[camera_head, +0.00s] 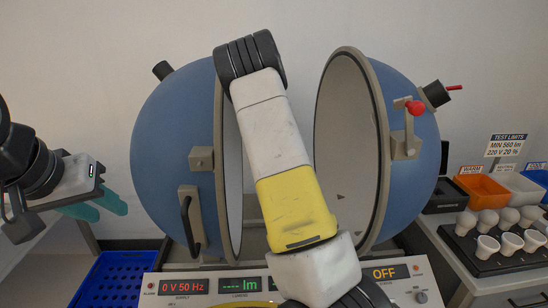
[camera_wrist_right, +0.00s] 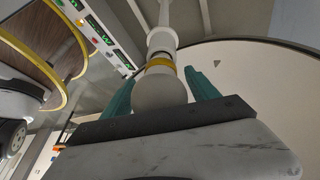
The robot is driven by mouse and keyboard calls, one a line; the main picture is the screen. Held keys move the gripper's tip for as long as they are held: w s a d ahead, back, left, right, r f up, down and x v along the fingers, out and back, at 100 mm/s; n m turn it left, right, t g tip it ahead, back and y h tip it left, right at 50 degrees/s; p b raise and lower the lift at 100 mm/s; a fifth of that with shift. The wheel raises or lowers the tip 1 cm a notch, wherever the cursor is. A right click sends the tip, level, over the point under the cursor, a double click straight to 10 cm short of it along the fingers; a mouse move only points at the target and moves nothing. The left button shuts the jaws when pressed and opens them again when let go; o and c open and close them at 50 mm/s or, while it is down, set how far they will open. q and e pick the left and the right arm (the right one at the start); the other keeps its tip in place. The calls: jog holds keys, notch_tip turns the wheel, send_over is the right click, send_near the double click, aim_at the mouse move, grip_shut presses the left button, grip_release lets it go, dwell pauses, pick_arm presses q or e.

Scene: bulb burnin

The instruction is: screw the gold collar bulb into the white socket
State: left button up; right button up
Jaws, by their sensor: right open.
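The gold collar bulb, a white globe (camera_wrist_right: 160,92) with a gold band (camera_wrist_right: 160,64), stands base-first at the white socket (camera_wrist_right: 162,40) on its post in the right wrist view. Bulb and socket are in line; how deep the base sits cannot be told. My right gripper (camera_wrist_right: 160,88) is open, with one teal finger on each side of the globe. In the head view my right arm covers the bulb, the socket and that gripper. My left gripper (camera_head: 102,208) is at the far left, its two teal fingers apart and empty, away from the bulb.
The blue sphere stands open in two halves, left (camera_head: 170,140) and right (camera_head: 405,180), around my right arm. The front panel (camera_head: 160,287) reads 0 V 50 Hz and OFF. A blue crate (camera_head: 110,278) lies left. Several bulbs stand on a black rack (camera_head: 480,262) right, before colored bins (camera_head: 482,188).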

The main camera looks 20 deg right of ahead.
jog(key=n, duration=0.2)
jog(key=n+t, duration=0.1)
jog(key=n, duration=0.1)
jog(key=n+t+h, duration=0.1)
jog(key=shift+w+a+n, duration=0.2)
jog(key=shift+w+n, duration=0.05)
jog(key=shift+n, duration=0.15)
jog(key=n+t, duration=0.1)
jog(key=n, duration=0.1)
jog(key=n+t, duration=0.1)
jog(key=n, duration=0.3)
jog(key=shift+w+t, duration=0.4)
jog(key=n, duration=0.2)
jog(key=n+t, duration=0.1)
jog(key=n, duration=0.1)
jog(key=n+t+y, duration=0.1)
jog(key=n, duration=0.1)
jog(key=shift+w+n, duration=0.3)
jog(key=shift+w, duration=0.1)
jog(key=n, duration=0.2)
jog(key=n+t+y, duration=0.1)
jog(key=n, duration=0.1)
jog(key=shift+w+a+y, duration=0.15)
jog(key=shift+w+y, duration=0.15)
jog(key=shift+w, duration=0.05)
